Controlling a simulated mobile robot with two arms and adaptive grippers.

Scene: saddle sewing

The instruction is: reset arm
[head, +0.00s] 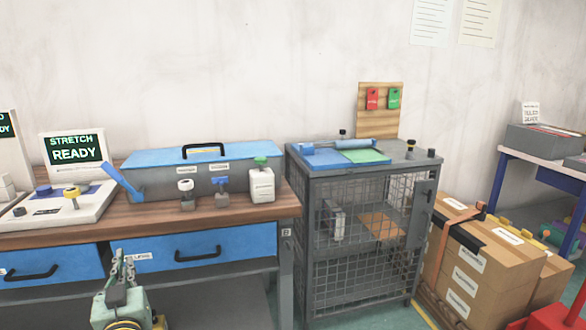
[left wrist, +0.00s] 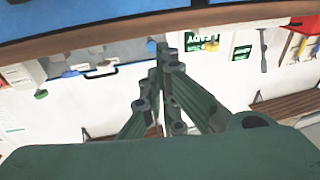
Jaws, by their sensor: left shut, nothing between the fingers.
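My left gripper (head: 122,262) is at the lower left of the head view, pointing up in front of the blue drawers of the wooden workbench (head: 150,217). Its green fingers are shut together with nothing between them. In the left wrist view the closed fingers (left wrist: 160,50) point up toward the bench edge, and the view is upside down. The gripper appears apart from the bench and drawers. My right gripper is in neither view.
The bench holds a blue-lidded toolbox (head: 205,171), a white bottle (head: 262,184), small knobs and a panel with a screen (head: 74,149). A grey mesh cage (head: 356,240) stands right of the bench. Strapped cardboard boxes (head: 490,255) stand farther right.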

